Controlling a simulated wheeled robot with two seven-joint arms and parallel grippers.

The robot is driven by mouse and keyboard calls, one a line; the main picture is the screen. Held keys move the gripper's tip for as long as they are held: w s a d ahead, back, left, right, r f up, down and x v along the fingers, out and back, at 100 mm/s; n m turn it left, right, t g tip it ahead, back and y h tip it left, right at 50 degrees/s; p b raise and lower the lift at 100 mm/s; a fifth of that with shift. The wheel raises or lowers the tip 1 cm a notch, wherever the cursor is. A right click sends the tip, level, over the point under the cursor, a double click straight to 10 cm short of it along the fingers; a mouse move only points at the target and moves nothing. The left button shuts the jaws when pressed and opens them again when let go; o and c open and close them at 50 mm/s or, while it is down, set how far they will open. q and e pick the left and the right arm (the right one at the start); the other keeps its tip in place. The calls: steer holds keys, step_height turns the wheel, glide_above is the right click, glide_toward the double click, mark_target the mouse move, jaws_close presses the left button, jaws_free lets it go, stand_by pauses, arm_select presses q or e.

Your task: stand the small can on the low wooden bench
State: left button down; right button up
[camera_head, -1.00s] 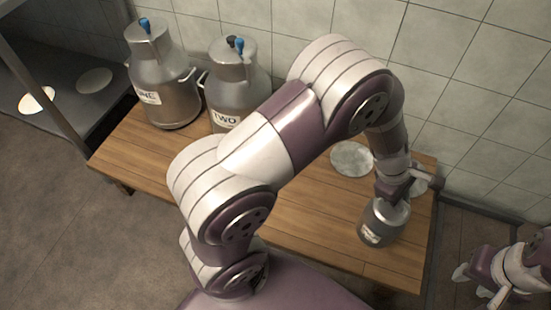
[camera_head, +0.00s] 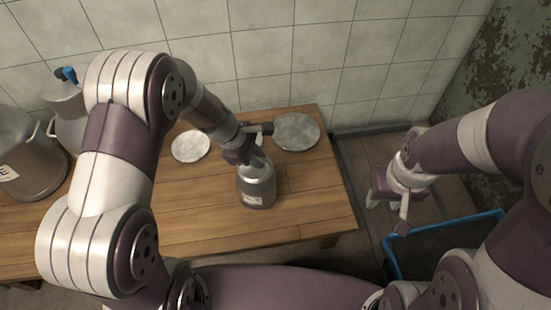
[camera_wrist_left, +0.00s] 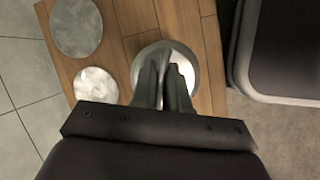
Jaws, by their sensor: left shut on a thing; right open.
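The small can (camera_head: 257,188) is a grey metal can with a pale label, upright at the right part of the low wooden bench (camera_head: 205,215). My left gripper (camera_head: 255,162) is shut on its top from above. In the left wrist view the fingers (camera_wrist_left: 165,75) close together over the can's round top (camera_wrist_left: 186,58). I cannot tell whether the can's base touches the bench or hangs just above it. My right gripper (camera_head: 387,212) is open and empty, to the right of the bench.
Two flat round discs (camera_head: 190,146) (camera_head: 297,131) lie on the bench behind the can. Larger metal cans (camera_head: 30,160) stand at the left. A blue-rimmed crate (camera_head: 446,233) is at the right. The tiled wall closes the back. Bare wood surrounds the can.

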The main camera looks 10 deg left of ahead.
arm_select(q)
steer(key=shift+w+a+f, duration=0.15)
steer(key=shift+a+f, duration=0.2)
steer(key=shift+a, duration=0.2)
step_height(320, 180, down, 4)
steer(key=b, duration=0.3)
steer(key=shift+r, duration=0.15)
steer(key=c, duration=1.1)
jaws_free()
steer(key=p+v, duration=0.7)
steer(key=v, duration=0.4)
steer(key=s+a+r+m+y, duration=0.1)
steer(key=s+r+m, duration=0.1)
steer(key=s+m, duration=0.2)
steer(key=s+r+m+y, duration=0.2)
steer(key=s+m, duration=0.2)
steer(key=m, duration=0.3)
steer(key=s+a+r+m+y, duration=0.1)
steer(key=s+r+m, duration=0.1)
steer(key=m, duration=0.3)
steer(key=shift+s+a+r+m+y, duration=0.15)
steer(key=shift+s+a+y, duration=0.05)
steer(key=shift+s, duration=0.25)
steer(key=shift+s+a+r+m+y, duration=0.15)
steer(key=shift+s+r+y, duration=0.05)
steer(key=shift+s, duration=0.25)
